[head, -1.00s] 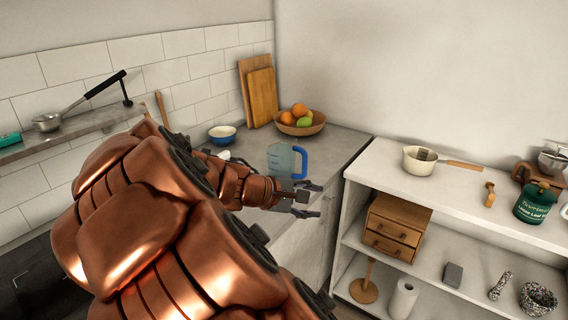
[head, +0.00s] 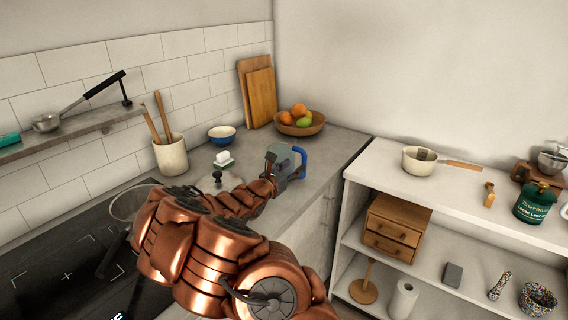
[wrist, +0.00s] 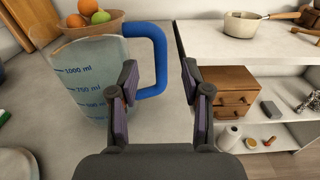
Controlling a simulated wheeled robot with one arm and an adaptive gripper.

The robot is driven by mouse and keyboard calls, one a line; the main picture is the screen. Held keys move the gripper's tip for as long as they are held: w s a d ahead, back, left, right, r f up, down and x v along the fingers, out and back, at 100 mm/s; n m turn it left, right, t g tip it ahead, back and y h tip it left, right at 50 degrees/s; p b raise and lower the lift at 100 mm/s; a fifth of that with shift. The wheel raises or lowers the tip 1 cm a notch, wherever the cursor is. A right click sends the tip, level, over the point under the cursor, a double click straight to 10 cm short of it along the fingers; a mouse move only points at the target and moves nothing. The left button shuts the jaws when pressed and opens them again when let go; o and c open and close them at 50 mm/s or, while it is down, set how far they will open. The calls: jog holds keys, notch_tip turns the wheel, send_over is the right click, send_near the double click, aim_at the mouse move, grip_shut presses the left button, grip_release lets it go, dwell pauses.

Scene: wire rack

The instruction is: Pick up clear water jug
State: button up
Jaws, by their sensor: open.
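The clear water jug (wrist: 88,75) stands upright on the grey counter, with blue volume marks and a blue handle (wrist: 160,55) on its right side. In the head view the jug's blue handle (head: 301,162) shows, while my gripper (head: 276,160) hides most of the body. In the wrist view my gripper (wrist: 162,90) is open, with its left finger in front of the jug's right side by the handle and its right finger to the right of the handle. The handle's lower part lies between the fingers in the picture; I cannot tell whether they touch it.
A wooden fruit bowl (head: 300,128) stands behind the jug. A blue bowl (head: 222,135), a utensil crock (head: 171,155) and a green-and-white brush (head: 223,162) are to the left. A white shelf unit (head: 380,165) stands to the right.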

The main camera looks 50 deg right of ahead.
aim_at(303, 159)
jog(key=shift+d+r+p, duration=0.1)
jog(key=shift+d+p, duration=0.35)
jog(key=shift+d, duration=0.9)
jog(key=shift+w+d+p, duration=0.15)
jog(key=shift+d+p, duration=0.9)
jog(key=shift+d, duration=1.35)
grip_shut()
